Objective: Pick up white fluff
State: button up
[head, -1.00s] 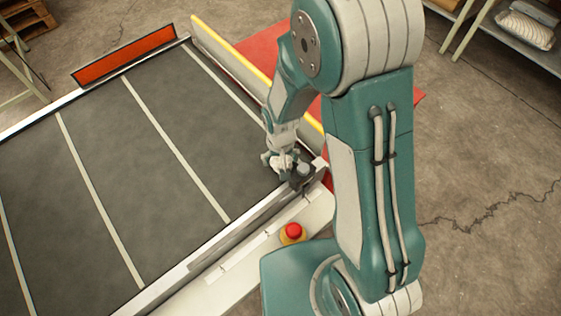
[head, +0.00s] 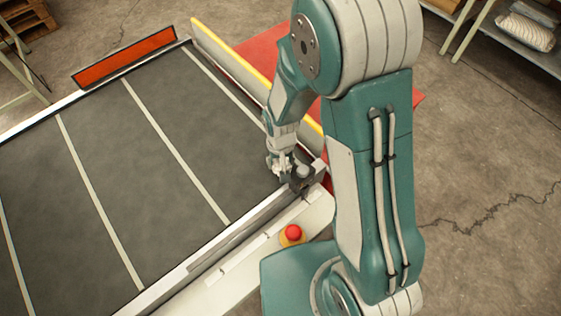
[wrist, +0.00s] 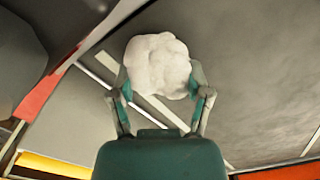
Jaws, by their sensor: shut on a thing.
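The white fluff (wrist: 158,65) is a rounded, lumpy white clump in the wrist view. My gripper (wrist: 159,82) is shut on it, with one finger against its left side and one against its right. In the head view my gripper (head: 281,170) is low over the near right corner of the dark belt (head: 150,180). The fluff cannot be made out there.
A pale rail (head: 225,257) runs along the belt's near edge, with a red stop button (head: 292,233) beside it. A yellow-topped guard (head: 230,55) lines the right side. An orange panel (head: 125,57) stands at the far end. The belt is otherwise clear.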

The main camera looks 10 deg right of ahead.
jog(key=shift+r, duration=0.6)
jog(key=s+a+r, duration=0.6)
jog(key=s+r, duration=0.5)
jog(key=s, duration=0.1)
jog(key=shift+s+r, duration=0.35)
